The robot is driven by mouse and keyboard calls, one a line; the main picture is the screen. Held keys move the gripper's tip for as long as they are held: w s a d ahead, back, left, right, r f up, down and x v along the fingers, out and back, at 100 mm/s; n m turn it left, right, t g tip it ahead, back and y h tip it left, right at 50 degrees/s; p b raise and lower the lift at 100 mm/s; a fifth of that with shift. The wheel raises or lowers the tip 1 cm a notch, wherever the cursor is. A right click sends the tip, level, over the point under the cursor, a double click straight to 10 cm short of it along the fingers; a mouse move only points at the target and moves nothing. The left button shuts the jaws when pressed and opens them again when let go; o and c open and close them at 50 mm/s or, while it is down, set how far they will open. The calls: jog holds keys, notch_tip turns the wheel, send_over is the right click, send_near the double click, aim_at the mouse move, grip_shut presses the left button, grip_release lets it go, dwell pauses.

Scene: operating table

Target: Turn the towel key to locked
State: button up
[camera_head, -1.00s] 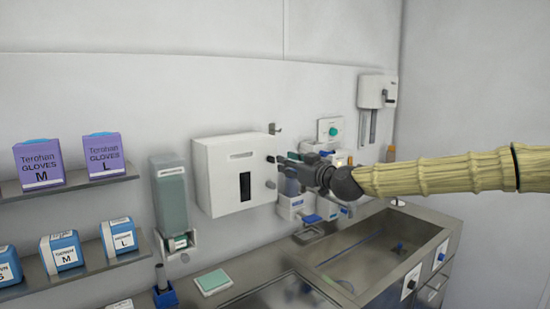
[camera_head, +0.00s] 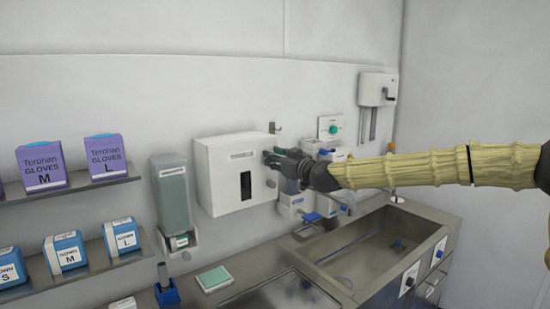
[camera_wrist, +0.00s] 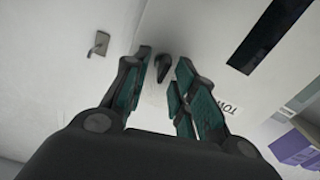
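The white towel dispenser (camera_head: 222,183) hangs on the wall in the head view, with a dark vertical slot in its front. Its dark key (camera_wrist: 163,68) shows in the wrist view, on the white face beside a label of which "TOW" can be read. My gripper (camera_head: 270,158) is at the dispenser's right side in the head view, where it hides the key. In the wrist view my gripper (camera_wrist: 166,62) is open, its fingertips on either side of the key, with gaps visible. Whether the fingers touch the key cannot be told.
A metal hook (camera_wrist: 98,45) is on the wall beside the dispenser. A soap dispenser (camera_head: 172,198) hangs left of it, near shelves of glove boxes (camera_head: 106,157). Bottles and small boxes sit behind my gripper. A steel sink (camera_head: 385,247) lies below right.

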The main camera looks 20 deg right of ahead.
grip_shut()
jog(key=m+b, duration=0.1)
jog(key=b, duration=0.1)
jog(key=shift+f+b, duration=0.15)
jog(key=shift+b, duration=0.2)
jog(key=shift+d+m+b, duration=0.1)
jog(key=shift+m+b, duration=0.25)
jog(key=shift+m, duration=0.05)
jog(key=shift+r, duration=0.2)
grip_release()
